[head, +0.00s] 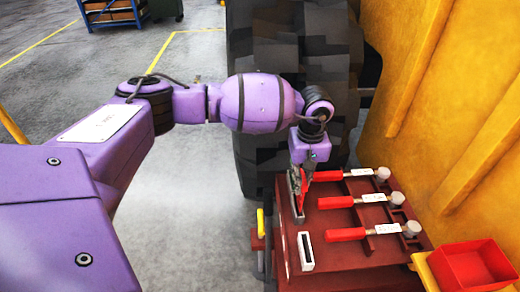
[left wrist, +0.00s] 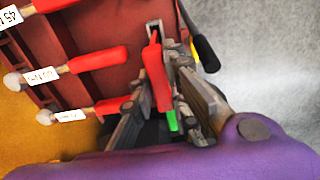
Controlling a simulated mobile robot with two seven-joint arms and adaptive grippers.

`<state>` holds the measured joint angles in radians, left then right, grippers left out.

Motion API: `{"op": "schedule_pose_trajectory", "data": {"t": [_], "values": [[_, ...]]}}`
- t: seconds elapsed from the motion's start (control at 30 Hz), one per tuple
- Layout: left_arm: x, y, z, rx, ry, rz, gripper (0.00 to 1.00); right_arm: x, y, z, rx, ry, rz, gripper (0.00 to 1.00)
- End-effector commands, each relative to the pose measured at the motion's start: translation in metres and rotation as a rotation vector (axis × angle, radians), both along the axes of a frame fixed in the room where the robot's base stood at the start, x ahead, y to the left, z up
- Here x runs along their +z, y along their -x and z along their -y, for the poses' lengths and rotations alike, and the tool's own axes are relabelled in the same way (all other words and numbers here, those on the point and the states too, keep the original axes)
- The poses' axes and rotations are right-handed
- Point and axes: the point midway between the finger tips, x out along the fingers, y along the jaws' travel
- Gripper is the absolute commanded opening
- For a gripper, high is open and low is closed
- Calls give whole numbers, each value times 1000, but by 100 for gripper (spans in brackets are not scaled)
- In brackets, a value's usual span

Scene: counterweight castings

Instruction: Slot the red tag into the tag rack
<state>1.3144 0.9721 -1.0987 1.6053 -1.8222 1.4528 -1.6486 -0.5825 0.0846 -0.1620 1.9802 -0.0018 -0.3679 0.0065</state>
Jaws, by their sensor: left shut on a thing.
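The red tag (left wrist: 161,80) is clamped between the two fingers of my left gripper (left wrist: 166,62). In the left wrist view a small green piece (left wrist: 172,121) shows at its lower end. In the head view my left gripper (head: 298,200) points down at the left edge of the dark red bench top, and a bit of the red tag (head: 304,184) shows beside the fingers. A pale-framed dark slot (head: 306,251), which looks like the tag rack, is on the bench nearer me. In the left wrist view the tag's upper end overlaps this slot; I cannot tell whether they touch.
Several red-handled tools (head: 346,235) with white labels lie across the dark red bench (head: 345,268). A red bin (head: 470,268) sits at right beside a yellow wall (head: 440,90). A large black tyre (head: 275,60) stands behind my arm. Open floor is at left.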

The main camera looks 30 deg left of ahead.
Motion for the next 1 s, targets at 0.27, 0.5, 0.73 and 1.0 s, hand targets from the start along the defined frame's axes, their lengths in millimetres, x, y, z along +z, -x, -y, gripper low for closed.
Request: {"op": "schedule_pose_trajectory", "data": {"t": [0.27,0.5,0.73,1.0], "values": [[-3,-1,0,-1,0,1,0,-2,1,-1,0,-2,-4,40],[-10,0,0,-1,0,0,0,-5,2,-3,-4,-5,-6,40],[-17,0,0,-1,0,0,0,-7,2,-2,-5,-3,-5,40],[-25,0,0,-1,0,0,0,-9,2,0,-6,0,-4,40]]}}
